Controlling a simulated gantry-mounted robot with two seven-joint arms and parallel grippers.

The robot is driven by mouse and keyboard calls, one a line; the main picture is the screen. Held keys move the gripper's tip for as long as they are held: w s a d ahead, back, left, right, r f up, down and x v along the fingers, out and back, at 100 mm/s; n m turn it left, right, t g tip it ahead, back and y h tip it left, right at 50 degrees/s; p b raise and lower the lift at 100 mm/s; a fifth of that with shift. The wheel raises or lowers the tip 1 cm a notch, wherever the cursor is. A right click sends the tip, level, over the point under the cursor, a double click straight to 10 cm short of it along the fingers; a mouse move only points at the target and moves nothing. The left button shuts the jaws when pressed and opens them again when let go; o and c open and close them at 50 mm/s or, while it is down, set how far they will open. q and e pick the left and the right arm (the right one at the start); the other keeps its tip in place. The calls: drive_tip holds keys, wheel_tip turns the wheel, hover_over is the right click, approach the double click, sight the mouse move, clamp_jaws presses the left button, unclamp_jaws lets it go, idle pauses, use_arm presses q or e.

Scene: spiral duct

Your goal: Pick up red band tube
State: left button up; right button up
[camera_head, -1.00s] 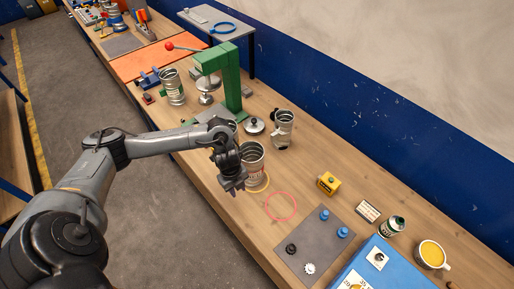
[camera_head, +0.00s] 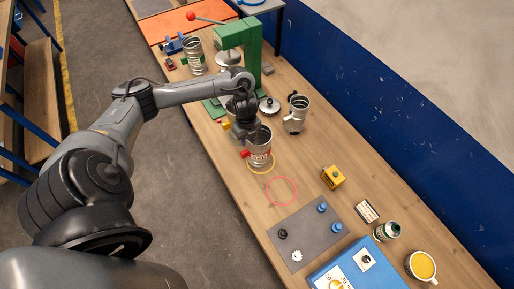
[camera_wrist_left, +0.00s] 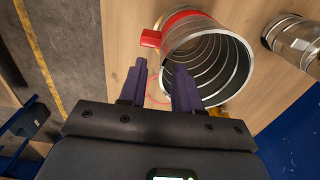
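The red band tube (camera_head: 260,152) is a ribbed metal tube standing on the bench, at the yellow ring. A red piece (camera_head: 244,154) shows at its left side. In the left wrist view its open end (camera_wrist_left: 208,65) faces me, with a red band (camera_wrist_left: 183,17) and red tab on the far side. My left gripper (camera_head: 243,130) is at the tube's upper end; its dark fingers (camera_wrist_left: 160,88) are apart. One finger overlaps the tube's opening, the other is outside its left edge. I cannot tell whether they touch. My right gripper is not in view.
A second metal tube (camera_head: 297,114) stands right of the green press (camera_head: 240,50), a third (camera_head: 194,57) left of it. A red ring (camera_head: 281,190) marks clear bench. A grey mat (camera_head: 305,240), yellow box (camera_head: 333,177) and mug (camera_head: 421,265) lie nearer.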

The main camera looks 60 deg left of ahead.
sight(248, 150)
use_arm(q)
drive_tip(key=shift+a+f, duration=0.2)
drive_tip(key=shift+f, duration=2.25)
clamp_jaws()
drive_tip(key=shift+w, duration=0.1)
